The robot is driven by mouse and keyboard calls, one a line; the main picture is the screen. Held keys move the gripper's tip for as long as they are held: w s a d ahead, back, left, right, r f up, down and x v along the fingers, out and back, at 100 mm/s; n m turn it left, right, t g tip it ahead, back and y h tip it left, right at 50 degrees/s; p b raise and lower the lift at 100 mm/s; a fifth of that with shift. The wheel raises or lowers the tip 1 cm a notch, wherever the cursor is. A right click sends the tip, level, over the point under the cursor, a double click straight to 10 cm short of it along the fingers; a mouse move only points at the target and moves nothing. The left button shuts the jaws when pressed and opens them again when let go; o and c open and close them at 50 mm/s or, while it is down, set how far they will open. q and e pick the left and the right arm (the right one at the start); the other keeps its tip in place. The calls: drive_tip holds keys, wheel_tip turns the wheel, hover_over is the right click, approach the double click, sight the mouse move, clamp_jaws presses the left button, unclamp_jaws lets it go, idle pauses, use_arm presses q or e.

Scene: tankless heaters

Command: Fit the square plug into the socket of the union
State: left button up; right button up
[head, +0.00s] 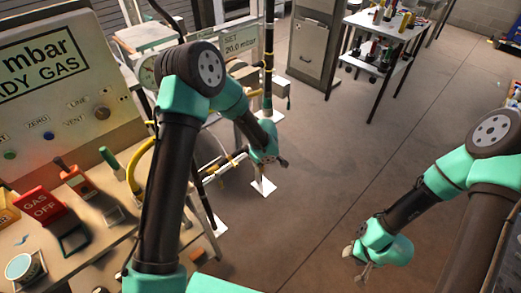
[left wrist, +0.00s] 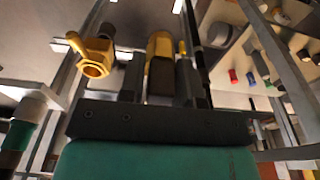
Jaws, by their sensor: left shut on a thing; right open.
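In the left wrist view, my left gripper (left wrist: 160,88) has its two dark fingers closed on a brass-yellow piece with a dark lower part, which I take to be the square plug (left wrist: 159,46). A brass fitting with a hexagonal open end, likely the union (left wrist: 93,62), is to the left of the fingers and apart from the held piece. In the head view my left gripper (head: 276,160) is near the pipework; plug and union are too small to make out there. My right gripper (head: 358,264) is open and empty over the floor.
Pipes and a SET sign (head: 240,45) stand behind my left arm. A shelf cart (head: 385,45) is at the back. The floor at centre right is clear.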

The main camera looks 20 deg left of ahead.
use_arm(q)
drive_tip(key=w+a, duration=0.1)
drive_tip(key=w, duration=0.4)
drive_tip(key=w+a+f, duration=0.1)
drive_tip(key=w, duration=0.4)
drive_tip(key=w+a, duration=0.2)
drive_tip(key=w, duration=0.2)
drive_tip(key=shift+w+a+f, duration=0.1)
drive_tip(key=shift+w+f, duration=0.1)
drive_tip(key=shift+w, duration=0.2)
drive_tip(key=shift+w, duration=0.15)
drive_tip(key=shift+w+a+f, duration=0.1)
drive_tip(key=shift+f, duration=1.7)
drive_tip(key=shift+f, duration=0.15)
drive_tip(key=o, duration=1)
